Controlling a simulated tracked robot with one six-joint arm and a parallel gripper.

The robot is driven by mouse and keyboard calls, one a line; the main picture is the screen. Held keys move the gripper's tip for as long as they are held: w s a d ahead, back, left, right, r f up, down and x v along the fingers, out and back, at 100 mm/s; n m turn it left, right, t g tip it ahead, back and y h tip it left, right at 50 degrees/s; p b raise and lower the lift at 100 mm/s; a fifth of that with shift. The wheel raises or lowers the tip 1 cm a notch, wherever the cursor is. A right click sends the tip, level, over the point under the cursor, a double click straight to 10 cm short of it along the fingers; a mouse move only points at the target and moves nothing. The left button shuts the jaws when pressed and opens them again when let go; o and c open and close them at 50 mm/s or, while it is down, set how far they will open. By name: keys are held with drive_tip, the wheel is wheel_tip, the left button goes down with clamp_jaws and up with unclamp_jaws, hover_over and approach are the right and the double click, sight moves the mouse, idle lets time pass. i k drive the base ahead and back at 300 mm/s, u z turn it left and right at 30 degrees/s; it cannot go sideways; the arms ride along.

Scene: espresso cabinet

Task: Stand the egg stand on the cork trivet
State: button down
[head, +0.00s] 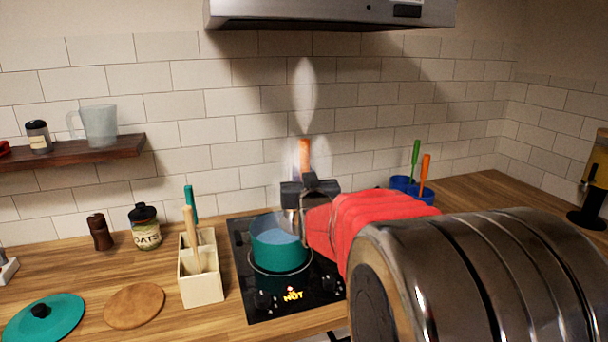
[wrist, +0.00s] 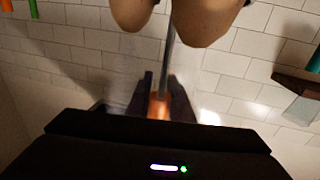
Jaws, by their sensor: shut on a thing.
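My gripper (head: 308,184) is shut on the orange handle of the egg stand (head: 305,156), above the right side of the teal pot in the head view. The handle points up from the jaws. In the wrist view, my gripper (wrist: 161,98) holds the egg stand (wrist: 158,107), with its metal rod and two brown eggs beyond the fingers. The eggs are hidden in the head view, so their height over the pot is unclear. The cork trivet (head: 134,306), a round brown disc, lies bare on the counter at front left.
The teal pot (head: 277,255) holds water on a black hob (head: 290,300) marked HOT, with steam above. A cream utensil holder (head: 202,280) stands between hob and trivet. A teal lid (head: 42,320) lies left of the trivet. Blue cups (head: 403,184) stand at right.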

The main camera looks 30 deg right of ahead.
sight(134, 302)
drive_tip(key=k, duration=1)
